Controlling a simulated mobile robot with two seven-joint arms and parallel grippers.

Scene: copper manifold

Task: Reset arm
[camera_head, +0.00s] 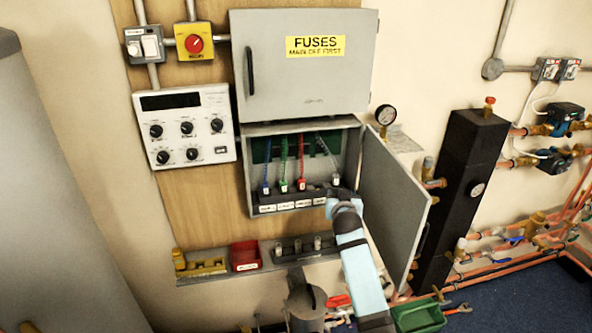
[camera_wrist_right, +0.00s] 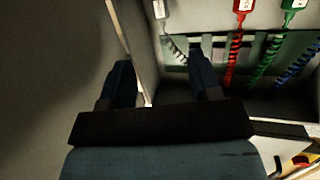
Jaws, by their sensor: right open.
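My right gripper (camera_head: 343,192) is at the lower right corner of the open fuse box (camera_head: 246,180), beside its open door (camera_head: 397,205). In the right wrist view the gripper (camera_wrist_right: 160,62) is open, with nothing seen between its fingers. One finger is on the door side of a pale upright edge. The other is inside the box, near the grey coiled lead (camera_wrist_right: 176,50). The right arm reaches up from the bottom of the head view. My left gripper is not in view.
Blue, green (camera_head: 284,165), red (camera_head: 301,163) and grey coiled leads hang in the box above labelled black holders (camera_head: 290,204). Below is a shelf with yellow and red bins (camera_head: 245,256). A black column (camera_head: 460,170) and copper pipes stand right.

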